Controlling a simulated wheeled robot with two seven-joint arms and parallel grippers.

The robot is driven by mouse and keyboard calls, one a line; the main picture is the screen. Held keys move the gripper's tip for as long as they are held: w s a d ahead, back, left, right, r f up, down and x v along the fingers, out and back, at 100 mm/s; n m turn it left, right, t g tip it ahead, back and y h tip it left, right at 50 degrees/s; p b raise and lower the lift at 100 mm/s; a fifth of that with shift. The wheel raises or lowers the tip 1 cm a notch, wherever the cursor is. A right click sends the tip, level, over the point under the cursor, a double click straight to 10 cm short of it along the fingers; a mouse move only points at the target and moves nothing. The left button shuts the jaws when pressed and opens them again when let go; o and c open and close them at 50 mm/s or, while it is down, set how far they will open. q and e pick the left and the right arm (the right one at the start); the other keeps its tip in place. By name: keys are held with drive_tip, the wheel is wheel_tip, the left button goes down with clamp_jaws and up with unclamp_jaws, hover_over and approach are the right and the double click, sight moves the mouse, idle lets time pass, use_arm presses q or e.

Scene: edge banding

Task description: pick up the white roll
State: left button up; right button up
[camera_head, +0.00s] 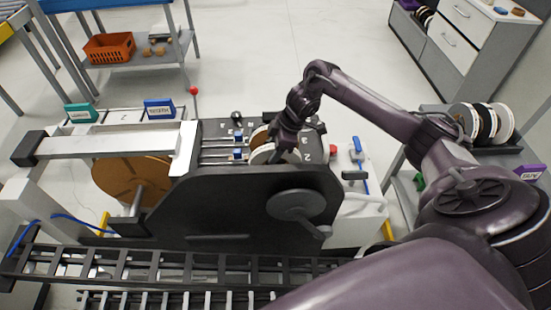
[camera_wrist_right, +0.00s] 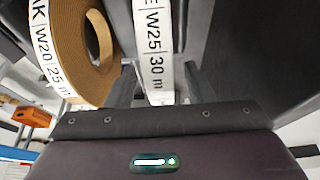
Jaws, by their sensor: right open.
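The white roll (camera_wrist_right: 152,45), its edge lettered "W25 | 30 m", stands upright in the right wrist view between the two fingers of my right gripper (camera_wrist_right: 157,88). The fingers are open, one on each side of it; I cannot tell whether either touches it. In the head view my right gripper (camera_head: 287,150) reaches down into the black machine's top, beside the rolls seated there, and partly hides them. A brown roll (camera_wrist_right: 98,50) with a white "W20 25 m" label stands just left of the white one in the wrist view. My left gripper is not in view.
The black machine (camera_head: 230,210) has slots and blue clips beside the rolls. A conveyor (camera_head: 150,265) runs along its front. More rolls (camera_head: 482,123) stand on a rack at the right. An orange basket (camera_head: 108,46) sits on a shelf at the back left.

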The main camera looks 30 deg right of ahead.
drive_tip(key=shift+w+a+f, duration=0.1)
drive_tip(key=shift+f, duration=0.25)
drive_tip(key=shift+c, duration=0.6)
clamp_jaws()
drive_tip(key=shift+r, duration=0.15)
